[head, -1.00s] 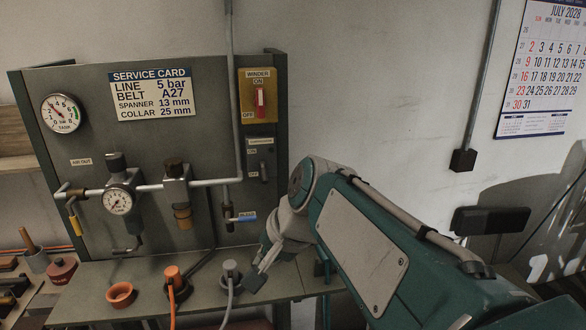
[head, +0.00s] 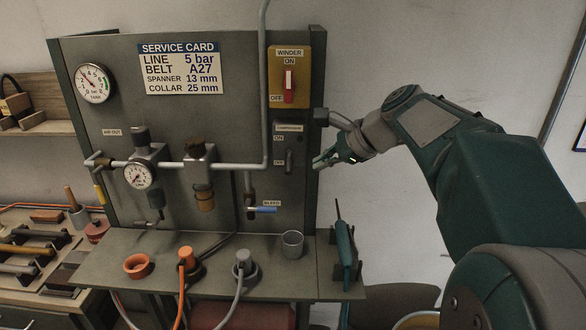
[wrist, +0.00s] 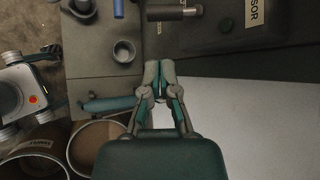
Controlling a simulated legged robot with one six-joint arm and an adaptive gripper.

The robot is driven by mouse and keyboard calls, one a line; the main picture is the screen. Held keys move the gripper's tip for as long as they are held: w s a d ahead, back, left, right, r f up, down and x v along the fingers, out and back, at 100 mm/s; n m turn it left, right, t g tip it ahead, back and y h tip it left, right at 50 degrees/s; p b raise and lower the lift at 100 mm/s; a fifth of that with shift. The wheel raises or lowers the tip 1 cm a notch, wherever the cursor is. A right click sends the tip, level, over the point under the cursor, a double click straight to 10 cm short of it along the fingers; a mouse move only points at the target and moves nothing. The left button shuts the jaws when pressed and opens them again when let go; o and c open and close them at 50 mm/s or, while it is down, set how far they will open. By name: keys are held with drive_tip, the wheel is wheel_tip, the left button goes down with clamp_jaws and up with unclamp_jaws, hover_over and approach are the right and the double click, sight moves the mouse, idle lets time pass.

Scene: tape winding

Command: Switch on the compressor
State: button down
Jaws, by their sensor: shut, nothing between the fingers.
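The compressor switch (head: 289,160) is a dark lever on the grey panel, under its COMPRESSOR label (head: 289,128). Its lever points down, beside the OFF mark. In the wrist view the lever (wrist: 172,13) lies at the top edge, with part of the label to its right. My gripper (head: 321,163) is just right of the panel's edge, at about the lever's height, fingers towards the panel. In the wrist view its fingertips (wrist: 160,72) are together with nothing held, and a gap separates them from the lever.
The yellow winder switch (head: 289,78) sits above. The blue-handled bleed valve (head: 262,209) is lower left.

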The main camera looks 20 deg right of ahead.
sight(290, 163)
drive_tip(key=d+f+x, duration=0.1)
drive_tip(key=d+x, duration=0.1)
drive_tip(key=x, duration=0.7)
drive_tip(key=shift+s+a+r+m+g+y, duration=0.15)
drive_tip(key=shift+s+a+r+m+g, duration=0.25)
drive_tip(key=shift+r, duration=0.4)
drive_tip(key=shift+s+a+r+m+g+y, duration=0.15)
drive_tip(key=shift+r+g, duration=0.3)
drive_tip(key=shift+r, duration=0.35)
drive_tip(key=shift+s+a+r+m+g+y, duration=0.15)
drive_tip(key=shift+s+a+r+g, duration=0.25)
drive_tip(key=shift+r, duration=0.4)
drive_tip(key=shift+a+r, duration=0.1)
drive_tip(key=shift+r, duration=1)
